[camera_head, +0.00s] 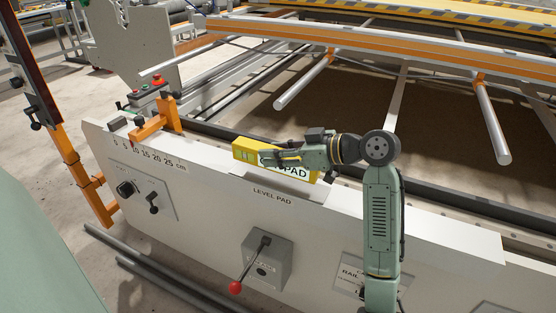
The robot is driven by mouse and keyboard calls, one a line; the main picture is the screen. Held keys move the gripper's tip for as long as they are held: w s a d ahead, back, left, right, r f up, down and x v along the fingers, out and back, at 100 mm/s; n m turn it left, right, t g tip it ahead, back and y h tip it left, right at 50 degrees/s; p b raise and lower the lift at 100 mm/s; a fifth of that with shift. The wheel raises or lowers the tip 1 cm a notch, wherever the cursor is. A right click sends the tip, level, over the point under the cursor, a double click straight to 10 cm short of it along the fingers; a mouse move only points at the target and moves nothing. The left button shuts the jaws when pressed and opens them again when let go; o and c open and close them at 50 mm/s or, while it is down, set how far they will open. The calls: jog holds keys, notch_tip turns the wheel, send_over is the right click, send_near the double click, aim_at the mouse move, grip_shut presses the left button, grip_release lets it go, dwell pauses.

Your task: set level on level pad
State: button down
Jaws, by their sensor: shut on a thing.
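The level is a yellow bar (244,150) over the near side rail of the gantry, left of my upright arm link. A white label ending in "PAD" shows on its front side, partly hidden by my gripper. My gripper (266,157) reaches in from the right and is shut on the level. The level pad (262,180) is the pale raised part of the rail above the printed words "LEVEL PAD". The level is just above or on the pad; I cannot tell whether they touch. My gripper hides the middle of the level.
An orange bracket (157,119) stands on the rail at left, by a centimetre scale. A red-knobbed lever (236,287) sticks out below the pad. An orange-and-white beam (390,48) with metal rods spans the bed behind. The rail right of my arm is clear.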

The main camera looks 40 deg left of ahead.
jog(key=shift+d+f+p, duration=0.15)
jog(key=shift+f+p, duration=0.25)
jog(key=shift+f, duration=1.35)
jog(key=shift+f, duration=0.1)
jog(key=c, duration=1.1)
grip_release()
